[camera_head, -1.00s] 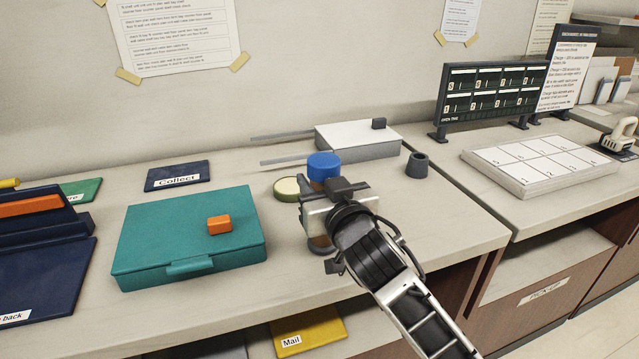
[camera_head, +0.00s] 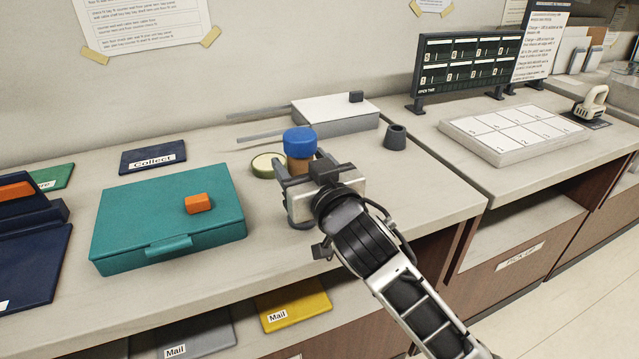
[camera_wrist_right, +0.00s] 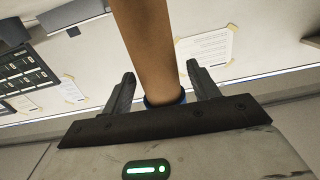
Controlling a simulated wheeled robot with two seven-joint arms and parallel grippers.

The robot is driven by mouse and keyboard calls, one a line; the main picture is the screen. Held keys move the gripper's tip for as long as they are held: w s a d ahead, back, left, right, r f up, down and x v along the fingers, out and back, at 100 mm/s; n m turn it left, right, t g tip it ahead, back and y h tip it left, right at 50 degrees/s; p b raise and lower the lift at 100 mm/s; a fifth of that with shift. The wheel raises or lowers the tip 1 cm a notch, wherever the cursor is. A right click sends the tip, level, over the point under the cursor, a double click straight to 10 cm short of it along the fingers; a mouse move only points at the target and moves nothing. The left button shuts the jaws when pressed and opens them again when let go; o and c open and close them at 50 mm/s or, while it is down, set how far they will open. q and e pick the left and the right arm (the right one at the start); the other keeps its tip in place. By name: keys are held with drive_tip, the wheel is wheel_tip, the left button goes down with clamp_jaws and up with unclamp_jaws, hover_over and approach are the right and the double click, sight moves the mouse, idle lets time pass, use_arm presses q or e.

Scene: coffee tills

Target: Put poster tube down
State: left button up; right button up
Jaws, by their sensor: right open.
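The poster tube is brown with a blue cap (camera_head: 300,141). It stands upright on the counter (camera_head: 400,218), between the teal case and the grey-white box. My right gripper (camera_head: 301,169) is open at the tube's near side, its fingers reaching to either side of the brown body. In the right wrist view the brown tube (camera_wrist_right: 150,45) runs between the two spread fingers (camera_wrist_right: 160,86), with clear gaps beside it. The gripper hides the tube's lower part in the head view. My left gripper is not in view.
A teal case (camera_head: 165,215) with an orange block (camera_head: 198,204) lies to the left. A round pale-lidded tin (camera_head: 267,166) sits just left of the tube. A grey-white box (camera_head: 335,114) and dark cup (camera_head: 396,138) stand behind right. The counter's right front is clear.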

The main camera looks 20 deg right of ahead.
drive_tip(key=s, duration=0.9)
drive_tip(key=shift+s+d+b, duration=0.15)
drive_tip(key=shift+d+b, duration=0.15)
drive_tip(key=shift+b, duration=0.1)
drive_tip(key=s+d+f+g+h, duration=0.1)
drive_tip(key=s+d+f+g, duration=0.15)
drive_tip(key=f, duration=0.45)
drive_tip(key=s+d+f+g+h, duration=0.1)
drive_tip(key=s+f+g, duration=0.3)
drive_tip(key=f, duration=0.2)
drive_tip(key=s+f+n+g+y, duration=0.1)
drive_tip(key=s+f+g, duration=0.8)
drive_tip(key=s, duration=0.4)
drive_tip(key=w+a+f+t+y, duration=0.3)
drive_tip(key=w+a+t, duration=0.3)
drive_tip(key=t, duration=0.2)
drive_tip(key=shift+a+f+p, duration=0.25)
drive_tip(key=shift+f+p, duration=0.2)
drive_tip(key=shift+f, duration=0.1)
drive_tip(key=shift+w, duration=0.1)
